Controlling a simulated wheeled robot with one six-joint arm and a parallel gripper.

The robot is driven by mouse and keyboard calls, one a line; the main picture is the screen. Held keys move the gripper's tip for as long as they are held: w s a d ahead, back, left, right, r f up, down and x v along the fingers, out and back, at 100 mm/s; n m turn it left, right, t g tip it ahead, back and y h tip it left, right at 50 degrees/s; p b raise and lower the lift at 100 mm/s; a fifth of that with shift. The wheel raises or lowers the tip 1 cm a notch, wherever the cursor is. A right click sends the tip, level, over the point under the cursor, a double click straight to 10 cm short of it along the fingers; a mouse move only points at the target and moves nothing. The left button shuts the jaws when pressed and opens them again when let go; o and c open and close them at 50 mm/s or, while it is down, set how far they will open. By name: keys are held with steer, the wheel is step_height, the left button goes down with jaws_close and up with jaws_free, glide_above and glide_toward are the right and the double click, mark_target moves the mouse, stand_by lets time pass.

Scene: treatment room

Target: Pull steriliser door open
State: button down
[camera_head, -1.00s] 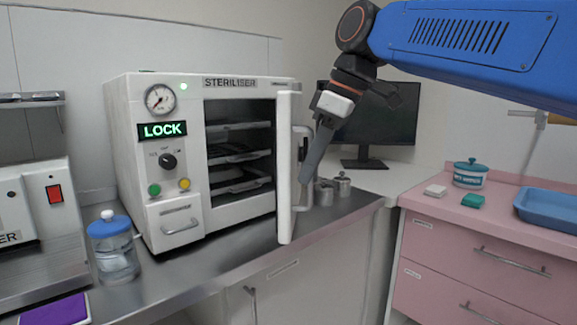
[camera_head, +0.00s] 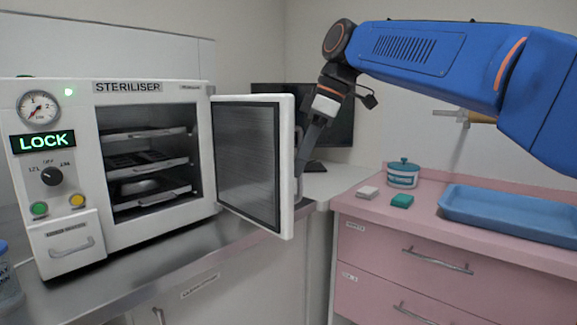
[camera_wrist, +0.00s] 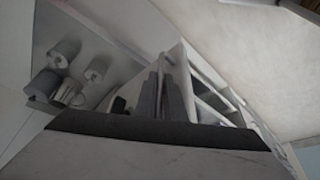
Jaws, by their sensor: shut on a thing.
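The white steriliser (camera_head: 84,150) stands on the metal counter at left in the head view. Its door (camera_head: 248,165) is hinged on the right side of the opening and stands wide open, its dark inner panel facing me. Trays (camera_head: 150,163) show on the shelves inside. My gripper (camera_head: 301,168) is at the door's free edge, on its outer side, shut on the door handle (camera_head: 298,188). The door hides part of the handle and fingertips. In the wrist view my two grey fingers (camera_wrist: 161,98) show close together.
A pink drawer cabinet (camera_head: 375,235) stands at right with a blue tray (camera_head: 510,215), a lidded pot (camera_head: 403,173) and small green (camera_head: 402,201) and white (camera_head: 367,192) blocks. A dark monitor (camera_head: 335,125) is behind my gripper. The counter front (camera_head: 180,255) is clear below the door.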

steer(key=shift+w+d, duration=0.3)
steer(key=shift+w, duration=0.2)
steer(key=shift+w+d, duration=0.3)
steer(key=shift+w, duration=0.2)
